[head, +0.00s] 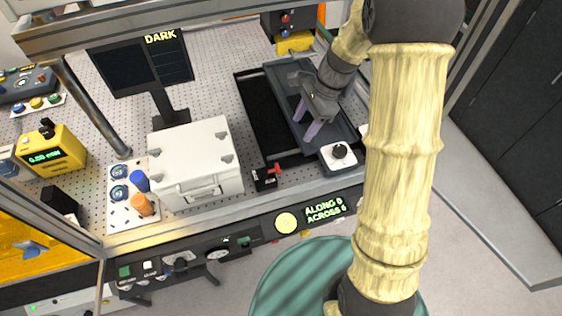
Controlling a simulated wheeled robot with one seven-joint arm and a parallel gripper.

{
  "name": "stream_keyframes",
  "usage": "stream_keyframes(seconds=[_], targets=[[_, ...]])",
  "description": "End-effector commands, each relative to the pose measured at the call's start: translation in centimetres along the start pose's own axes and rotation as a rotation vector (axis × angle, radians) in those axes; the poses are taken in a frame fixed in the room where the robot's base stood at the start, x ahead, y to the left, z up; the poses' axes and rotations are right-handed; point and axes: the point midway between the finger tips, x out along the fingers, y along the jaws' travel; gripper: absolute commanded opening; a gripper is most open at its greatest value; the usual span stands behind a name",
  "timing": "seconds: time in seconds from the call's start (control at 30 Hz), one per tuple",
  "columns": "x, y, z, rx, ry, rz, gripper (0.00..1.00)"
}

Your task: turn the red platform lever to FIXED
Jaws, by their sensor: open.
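The red platform lever (276,170) sits on a small black block (264,181) on the perforated table, just right of the white case. The lever slants up to the right; I cannot read any label or tell its setting. My gripper (305,124) has pale purple fingers and is open. It hangs over the dark grey stage, above and to the right of the lever in the picture, apart from it. Nothing shows between the fingers.
The white case (196,168) stands close to the left of the lever. A white block with a black knob (339,152) is to the right. A dark stage (346,118) lies behind. A green display (325,210) and front panel run along the near edge. A monitor (140,66) reads DARK.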

Motion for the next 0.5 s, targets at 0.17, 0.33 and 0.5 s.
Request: stream_keyframes(seconds=[0.17, 0.33, 0.5], targets=[[1.1, 0.1, 0.1, 0.000, -0.001, 0.004, 0.58], [3.5, 0.1, 0.1, 0.000, -0.001, 0.006, 0.58], [6.5, 0.1, 0.0, 0.000, -0.001, 0.006, 0.58]])
